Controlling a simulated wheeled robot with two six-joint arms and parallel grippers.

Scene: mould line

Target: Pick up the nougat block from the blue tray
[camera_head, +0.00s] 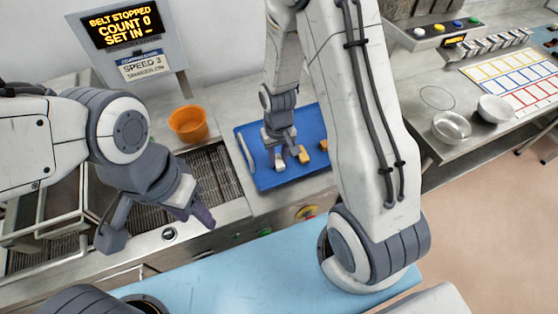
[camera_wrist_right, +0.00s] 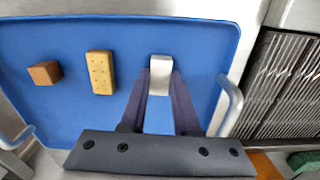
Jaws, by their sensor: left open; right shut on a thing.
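The blue tray (camera_head: 262,178) lies at the middle of the counter and fills much of the right wrist view (camera_wrist_right: 60,110). The nougat block (camera_wrist_right: 160,74), small and white, is between the two dark fingers of my right gripper (camera_wrist_right: 160,84), which is shut on it. In the head view the block (camera_head: 280,166) shows below my right gripper (camera_head: 280,158), over the tray. I cannot tell whether it touches the tray. My left gripper (camera_head: 190,210) is open and empty above the counter's front edge, at left.
A tan biscuit with dots (camera_wrist_right: 100,72) and a brown cube (camera_wrist_right: 45,72) lie on the tray, left of the block in the wrist view. The tray has white handles (camera_wrist_right: 230,105). An orange cup (camera_head: 188,124) stands behind the belt (camera_head: 205,175).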

